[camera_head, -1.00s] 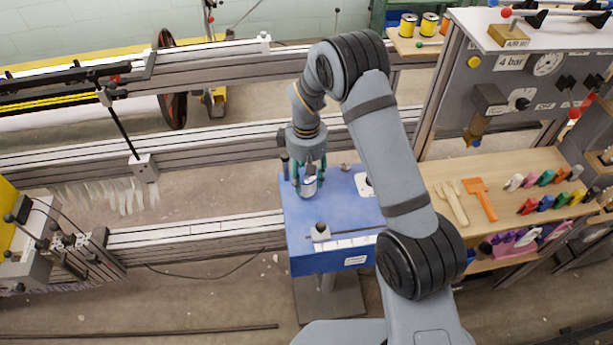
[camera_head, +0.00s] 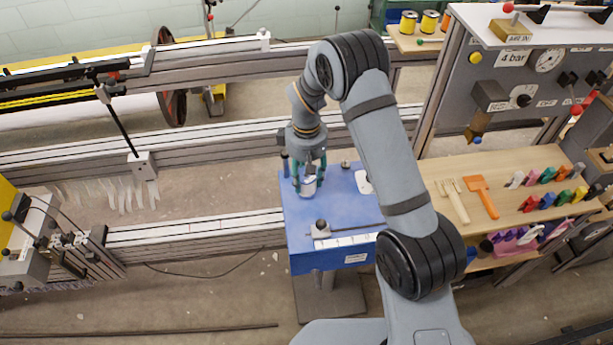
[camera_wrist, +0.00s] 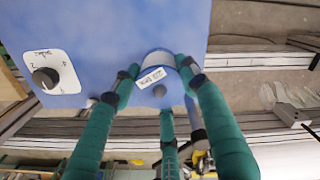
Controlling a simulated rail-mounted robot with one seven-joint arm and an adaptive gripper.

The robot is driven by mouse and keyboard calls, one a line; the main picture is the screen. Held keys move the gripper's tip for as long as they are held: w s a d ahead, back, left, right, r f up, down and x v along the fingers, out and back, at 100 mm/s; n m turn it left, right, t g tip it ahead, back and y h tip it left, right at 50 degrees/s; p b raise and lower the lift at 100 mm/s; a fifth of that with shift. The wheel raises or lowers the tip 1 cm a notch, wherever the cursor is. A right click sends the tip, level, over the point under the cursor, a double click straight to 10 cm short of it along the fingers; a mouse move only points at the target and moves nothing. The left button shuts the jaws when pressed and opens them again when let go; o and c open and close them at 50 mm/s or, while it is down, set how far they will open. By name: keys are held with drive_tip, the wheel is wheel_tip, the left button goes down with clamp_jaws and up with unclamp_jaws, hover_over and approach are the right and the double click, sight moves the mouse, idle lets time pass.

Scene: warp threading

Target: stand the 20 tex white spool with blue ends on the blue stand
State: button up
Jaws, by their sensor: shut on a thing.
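The white spool (camera_head: 308,188) is between the fingers of my gripper (camera_head: 309,181), at the back left part of the blue stand (camera_head: 350,208). In the wrist view, the fingers of my gripper (camera_wrist: 161,76) are closed around the spool (camera_wrist: 158,58). Its end with a small label (camera_wrist: 151,77) and a dark centre faces the camera, and a blue rim shows at the edge. The blue stand (camera_wrist: 100,25) lies right behind it. The spool looks upright. I cannot tell whether its lower end touches the stand, and the label is unreadable.
The stand carries a rod with a small block (camera_head: 320,229) near its front and a white dial plate (camera_head: 363,182) at the right. A wooden bench (camera_head: 520,190) with brushes and coloured clips is at the right. Metal rails (camera_head: 190,232) run to the left of the stand.

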drive_tip(key=shift+f, duration=0.25)
drive_tip(key=o, duration=1.2)
drive_tip(key=shift+o, duration=0.3)
drive_tip(key=shift+r, duration=0.1)
wheel_tip(320, 180, up, 12)
